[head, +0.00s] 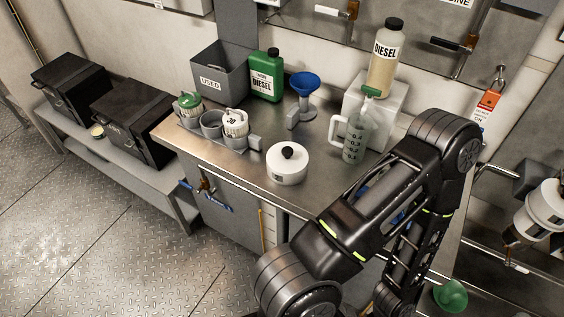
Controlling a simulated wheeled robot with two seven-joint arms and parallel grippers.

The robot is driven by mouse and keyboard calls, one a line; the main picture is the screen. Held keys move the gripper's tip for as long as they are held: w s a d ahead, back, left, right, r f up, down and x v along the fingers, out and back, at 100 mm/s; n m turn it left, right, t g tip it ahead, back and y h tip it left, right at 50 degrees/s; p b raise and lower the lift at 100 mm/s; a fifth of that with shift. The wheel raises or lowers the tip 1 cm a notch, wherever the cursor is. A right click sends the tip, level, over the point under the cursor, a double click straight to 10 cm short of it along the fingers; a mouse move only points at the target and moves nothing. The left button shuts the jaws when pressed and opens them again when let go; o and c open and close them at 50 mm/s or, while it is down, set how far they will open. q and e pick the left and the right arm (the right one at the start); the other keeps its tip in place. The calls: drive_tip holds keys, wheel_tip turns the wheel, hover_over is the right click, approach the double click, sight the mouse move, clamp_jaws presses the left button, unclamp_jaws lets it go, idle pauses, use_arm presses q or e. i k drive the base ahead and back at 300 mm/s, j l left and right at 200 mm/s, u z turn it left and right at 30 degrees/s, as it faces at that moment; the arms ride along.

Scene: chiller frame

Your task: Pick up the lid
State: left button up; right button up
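The lid (288,168) is a white, round, drum-like piece with a black knob on top. It sits upright on the steel counter (262,176), close to the front edge, and nothing touches its knob. I cannot tell whether it rests on a separate pot or directly on the counter. One of my black arms fills the lower right, bent at the elbow, but its gripper is not visible. My other arm and its gripper are not in view either.
A measuring jug (354,138) stands right of the lid, before a white block (377,100) bearing a diesel bottle (385,60). Behind are a blue funnel (305,88), a green diesel can (266,77) and a grey bin (216,72). A cup holder (212,130) stands left.

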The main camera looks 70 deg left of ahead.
sight(287, 163)
drive_tip(key=i+l, duration=0.25)
drive_tip(key=l, duration=0.15)
drive_tip(key=i+l, duration=0.2)
drive_tip(key=l, duration=0.15)
drive_tip(key=u, duration=2.85)
drive_tip(key=i, duration=0.5)
drive_tip(key=k+j, duration=0.15)
drive_tip(key=k, duration=0.25)
drive_tip(key=i+j, duration=0.15)
drive_tip(key=j, duration=0.2)
drive_tip(key=i+j, duration=0.1)
drive_tip(key=j, duration=0.25)
drive_tip(key=i+j, duration=0.15)
drive_tip(key=j, duration=0.15)
drive_tip(key=i+j, duration=0.15)
drive_tip(key=j, duration=0.2)
drive_tip(key=i+j, duration=0.1)
drive_tip(key=j, duration=0.25)
drive_tip(key=z, duration=0.85)
